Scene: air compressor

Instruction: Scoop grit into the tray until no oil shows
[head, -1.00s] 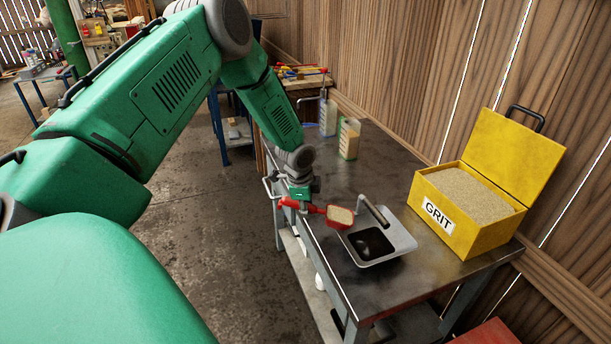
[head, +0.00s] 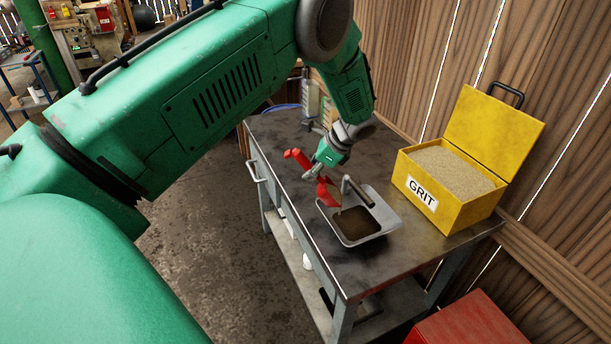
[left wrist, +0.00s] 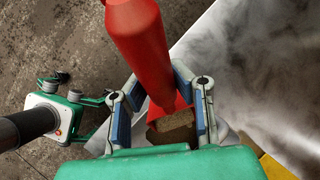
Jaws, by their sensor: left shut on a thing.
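The grey metal tray (head: 384,206) lies on the bench, with a dark cylindrical bar across its back rim. Its floor looks dark brown and grainy; I make out no clear black pool, but the back left corner is hidden. My left gripper (head: 314,172) is shut on the red scoop (head: 329,191) by its handle. The scoop is tipped steeply over the tray's left side. In the left wrist view the scoop (left wrist: 140,40) runs between the fingers, with brown grit beyond it.
The yellow grit box (head: 466,216), lid open, stands right of the tray, filled with pale grit (head: 452,172). The metal bench (head: 290,170) has free room left of and in front of the tray. A plank wall (head: 415,60) rises behind. A red box (head: 468,320) stands at front right.

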